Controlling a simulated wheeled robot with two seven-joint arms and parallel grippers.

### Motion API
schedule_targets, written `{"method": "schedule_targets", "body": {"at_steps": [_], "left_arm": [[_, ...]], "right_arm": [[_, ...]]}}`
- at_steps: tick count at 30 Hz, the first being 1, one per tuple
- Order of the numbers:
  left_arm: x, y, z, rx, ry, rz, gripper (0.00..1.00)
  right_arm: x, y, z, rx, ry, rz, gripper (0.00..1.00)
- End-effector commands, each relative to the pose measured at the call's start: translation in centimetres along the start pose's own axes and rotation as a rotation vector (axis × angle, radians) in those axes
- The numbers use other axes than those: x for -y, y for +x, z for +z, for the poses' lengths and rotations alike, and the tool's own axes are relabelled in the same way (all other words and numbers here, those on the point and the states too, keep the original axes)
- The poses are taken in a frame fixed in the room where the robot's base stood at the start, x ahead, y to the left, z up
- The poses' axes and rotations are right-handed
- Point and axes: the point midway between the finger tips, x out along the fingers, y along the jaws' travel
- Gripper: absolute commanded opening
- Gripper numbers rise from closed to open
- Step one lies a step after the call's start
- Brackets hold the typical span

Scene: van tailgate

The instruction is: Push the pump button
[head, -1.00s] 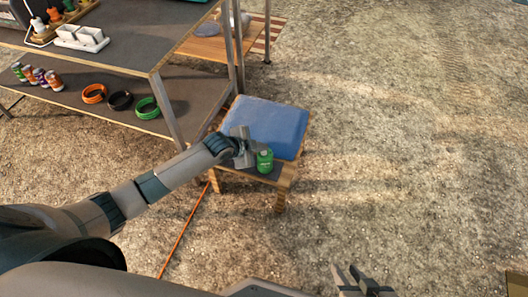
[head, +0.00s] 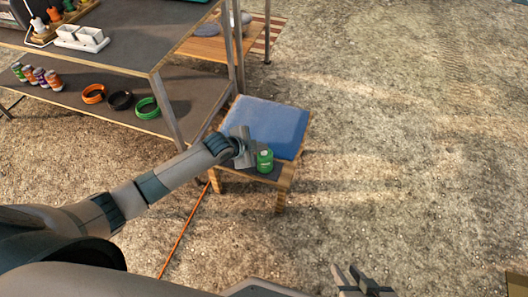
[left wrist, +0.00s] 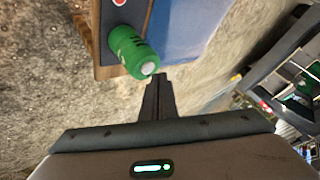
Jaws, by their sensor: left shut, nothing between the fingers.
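A small green pump (head: 265,161) stands on the near corner of a low wooden stool (head: 284,181). In the left wrist view the green pump (left wrist: 128,50) shows a round whitish button (left wrist: 147,68) on its end. My left gripper (head: 246,150) is just left of the pump in the head view. In the left wrist view its closed fingertips (left wrist: 160,77) are close beside the button; I cannot tell whether they touch it. A blue cushion-like pad (head: 265,126) lies on the stool behind the pump. My right gripper (head: 352,270) is open and empty at the bottom of the head view.
An orange cord (head: 183,232) runs along the ground.

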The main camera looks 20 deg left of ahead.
Motion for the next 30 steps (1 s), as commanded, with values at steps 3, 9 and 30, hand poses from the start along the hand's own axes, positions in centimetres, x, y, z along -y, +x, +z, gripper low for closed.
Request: {"method": "schedule_targets", "body": {"at_steps": [3, 9, 30], "left_arm": [[0.0, 0.0, 0.01, 0.0, 0.0, 0.0, 0.0], [0.0, 0.0, 0.01, 0.0, 0.0, 0.0, 0.0], [-0.44, 0.62, 0.42, -0.001, 0.0, 0.0, 0.0]], "right_arm": [[0.0, 0.01, 0.0, 0.0, 0.0, 0.0, 0.31], [-0.01, 0.02, 0.0, 0.0, 0.0, 0.0, 0.31], [-0.02, 0.07, 0.0, 0.0, 0.0, 0.0, 0.31]]}}
